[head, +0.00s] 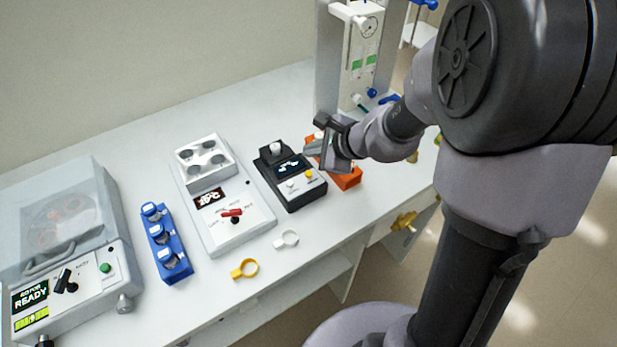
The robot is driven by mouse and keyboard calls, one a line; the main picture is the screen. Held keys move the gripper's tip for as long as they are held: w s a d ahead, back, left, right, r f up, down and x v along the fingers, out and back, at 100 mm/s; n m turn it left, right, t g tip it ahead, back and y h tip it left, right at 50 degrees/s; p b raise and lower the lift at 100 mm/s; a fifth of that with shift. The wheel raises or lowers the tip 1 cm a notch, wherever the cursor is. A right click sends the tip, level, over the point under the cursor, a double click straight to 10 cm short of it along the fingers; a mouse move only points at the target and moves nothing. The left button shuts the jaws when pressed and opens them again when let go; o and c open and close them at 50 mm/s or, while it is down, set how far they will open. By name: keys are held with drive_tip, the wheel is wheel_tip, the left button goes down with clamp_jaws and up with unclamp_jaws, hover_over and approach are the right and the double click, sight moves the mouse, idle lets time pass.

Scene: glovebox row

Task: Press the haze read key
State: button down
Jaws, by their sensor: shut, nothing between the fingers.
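A small black meter (272,182) with a lit display stands on the bench, right of a larger white instrument. It looks like the haze meter, but its label is too small to read. Its front panel has a pale key (291,187) and a yellow key (309,174); I cannot tell which is the read key. My gripper (309,147) is shut and empty, above and to the right of the meter, apart from both keys. It partly hides an orange block behind.
The orange block (346,180) sits close on the meter's right. The white instrument (236,230) with a red-handled switch is on its left. A tall panel (328,60) stands behind.

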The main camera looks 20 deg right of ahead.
drive_tip(key=shift+f+b, duration=1.85)
drive_tip(key=shift+f, duration=0.45)
drive_tip(key=shift+f, duration=0.15)
drive_tip(key=shift+f+b, duration=0.25)
drive_tip(key=shift+b, duration=0.3)
drive_tip(key=shift+f+b, duration=0.4)
drive_tip(key=shift+b, duration=0.1)
drive_tip(key=shift+r, duration=0.1)
idle(0.5)
drive_tip(key=shift+r+p, duration=0.65)
drive_tip(key=shift+r, duration=0.05)
wheel_tip(320, 180, up, 5)
drive_tip(key=p, duration=0.4)
